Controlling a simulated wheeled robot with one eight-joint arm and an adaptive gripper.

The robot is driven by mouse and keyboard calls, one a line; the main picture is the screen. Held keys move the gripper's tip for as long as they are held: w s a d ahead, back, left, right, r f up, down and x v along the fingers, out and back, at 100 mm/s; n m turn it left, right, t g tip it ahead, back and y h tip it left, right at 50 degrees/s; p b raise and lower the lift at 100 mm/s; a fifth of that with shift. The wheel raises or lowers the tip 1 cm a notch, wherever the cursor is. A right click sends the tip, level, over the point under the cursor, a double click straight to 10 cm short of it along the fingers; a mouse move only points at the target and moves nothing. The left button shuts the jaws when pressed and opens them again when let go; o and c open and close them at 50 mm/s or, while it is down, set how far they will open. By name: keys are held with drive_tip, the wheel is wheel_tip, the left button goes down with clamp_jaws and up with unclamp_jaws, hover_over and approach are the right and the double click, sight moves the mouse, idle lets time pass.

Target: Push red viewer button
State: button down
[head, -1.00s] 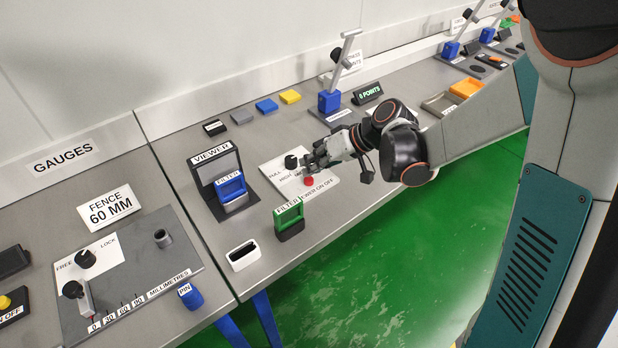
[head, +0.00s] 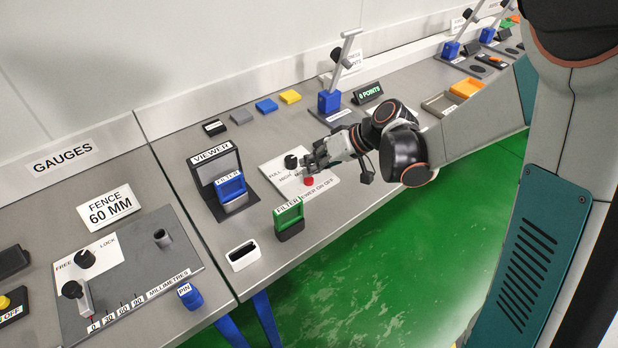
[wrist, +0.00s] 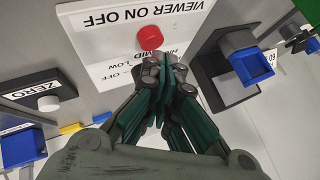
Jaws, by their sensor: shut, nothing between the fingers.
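The red viewer button (head: 308,181) is a small round knob on the white panel labelled VIEWER ON OFF (head: 325,183). In the wrist view the red button (wrist: 150,38) shows uncovered, just beyond my fingertips. My gripper (head: 306,166) is shut and empty above the panel, between the black dial knob (head: 291,161) and the red button. In the wrist view my gripper (wrist: 165,66) has its fingertips together over the panel's dial markings. I cannot tell whether the tips touch anything. The VIEWER box (head: 211,155) with a blue filter (head: 230,187) stands left of the panel.
A green filter (head: 289,214) stands in a black holder near the front edge. A white slotted block (head: 243,255) is left of it. A blue-based lever (head: 329,101) rises behind my arm. Blue and yellow blocks (head: 290,96) lie at the back.

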drive_tip(key=shift+f, duration=0.35)
drive_tip(key=shift+f+b, duration=0.2)
drive_tip(key=shift+b, duration=0.2)
drive_tip(key=shift+r, duration=0.2)
drive_tip(key=shift+r+p, duration=0.45)
drive_tip(key=shift+r, duration=0.05)
idle(0.3)
wheel_tip(320, 180, up, 6)
drive_tip(key=p, duration=0.4)
drive_tip(key=shift+d, duration=0.1)
